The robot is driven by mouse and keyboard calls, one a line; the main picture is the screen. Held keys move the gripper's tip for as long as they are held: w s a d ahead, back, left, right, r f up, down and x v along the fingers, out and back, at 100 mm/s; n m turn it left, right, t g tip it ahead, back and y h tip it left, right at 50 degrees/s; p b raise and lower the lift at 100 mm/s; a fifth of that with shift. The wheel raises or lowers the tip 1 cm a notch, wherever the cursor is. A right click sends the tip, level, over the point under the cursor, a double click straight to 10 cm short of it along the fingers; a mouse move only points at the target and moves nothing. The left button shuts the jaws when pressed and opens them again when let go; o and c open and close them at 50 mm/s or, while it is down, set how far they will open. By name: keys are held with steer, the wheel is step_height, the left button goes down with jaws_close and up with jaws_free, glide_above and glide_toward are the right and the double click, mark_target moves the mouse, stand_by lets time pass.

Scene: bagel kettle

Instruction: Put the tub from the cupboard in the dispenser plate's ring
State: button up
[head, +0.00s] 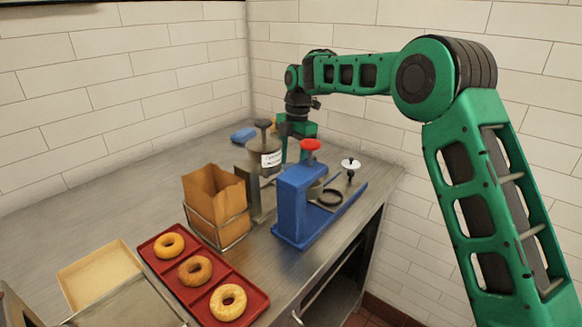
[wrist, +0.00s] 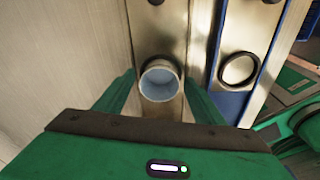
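The tub (wrist: 160,82) is a small round cup with a pale blue inside, its open mouth facing the wrist camera. In the wrist view it is between the green fingers of my gripper (wrist: 161,84), which look closed on its sides. My gripper (head: 298,140) also shows in the head view, fingers down, behind the steel dispenser (head: 255,178). Under the tub is a steel plate (wrist: 158,38). The tub is hidden in the head view.
A blue dispenser (head: 295,205) with a red knob stands right of the steel one; its empty black ring (wrist: 238,68) is beside my gripper. A paper bag (head: 213,200) in a wire stand, a red tray (head: 240,277) of doughnuts and a tan tray (head: 98,275) stand nearer. The counter's left is clear.

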steer(key=shift+r, duration=0.1)
step_height(320, 180, up, 12)
steer(key=w+d, duration=0.1)
stand_by(0.4)
steer(key=shift+d, duration=0.1)
